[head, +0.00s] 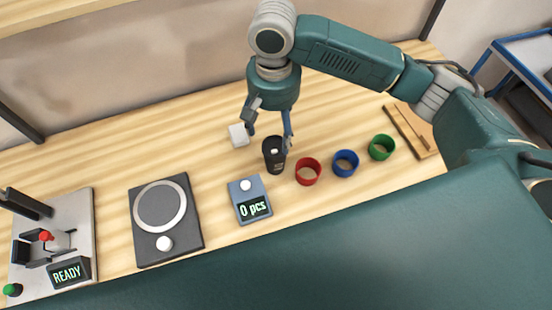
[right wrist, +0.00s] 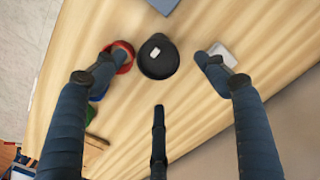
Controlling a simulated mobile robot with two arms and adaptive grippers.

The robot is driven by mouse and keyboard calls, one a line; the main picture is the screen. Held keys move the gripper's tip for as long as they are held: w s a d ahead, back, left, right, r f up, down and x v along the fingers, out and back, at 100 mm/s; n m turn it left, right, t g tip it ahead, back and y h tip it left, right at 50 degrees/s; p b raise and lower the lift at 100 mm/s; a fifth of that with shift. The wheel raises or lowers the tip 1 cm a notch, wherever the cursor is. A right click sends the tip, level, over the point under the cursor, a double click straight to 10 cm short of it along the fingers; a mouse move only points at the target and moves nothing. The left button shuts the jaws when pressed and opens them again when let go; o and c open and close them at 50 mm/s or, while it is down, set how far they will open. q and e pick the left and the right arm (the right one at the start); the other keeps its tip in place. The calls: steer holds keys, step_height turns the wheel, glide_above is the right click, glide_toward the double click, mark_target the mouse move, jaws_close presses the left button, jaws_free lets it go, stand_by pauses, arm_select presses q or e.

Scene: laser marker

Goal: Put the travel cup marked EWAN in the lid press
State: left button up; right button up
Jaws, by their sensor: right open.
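A black travel cup (head: 274,158) stands upright on the wooden table in the head view; in the right wrist view I see its dark round top (right wrist: 158,57) with a small white mark. I cannot read a name on it. My right gripper (head: 270,136) is open, with its blue fingers spread around and above the cup and nothing held. A machine with a READY display (head: 70,273), dark jaws and a red-topped part stands at the far left; I cannot tell for sure whether it is the lid press. My left gripper is not in view.
Red (head: 308,171), blue (head: 345,163) and green (head: 381,147) rings lie right of the cup. A white block (head: 238,135) is close to its left. A "0 pcs" counter (head: 249,199) and a dark plate with a disc (head: 188,239) stand further left. A wooden tray (head: 421,143) is at right.

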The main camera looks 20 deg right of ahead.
mark_target(275, 148)
steer(key=shift+f, duration=1.25)
steer(key=f, duration=0.2)
steer(key=f+p, duration=0.1)
steer(key=f, duration=0.1)
steer(key=shift+s+d+f, duration=0.1)
steer(key=shift+s+f, duration=0.1)
steer(key=shift+f, duration=0.25)
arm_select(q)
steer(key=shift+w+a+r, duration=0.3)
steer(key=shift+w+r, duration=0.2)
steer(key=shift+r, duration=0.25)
arm_select(e)
steer(key=c, duration=0.6)
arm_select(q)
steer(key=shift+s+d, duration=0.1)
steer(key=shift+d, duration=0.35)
arm_select(e)
steer(key=shift+c, duration=0.8)
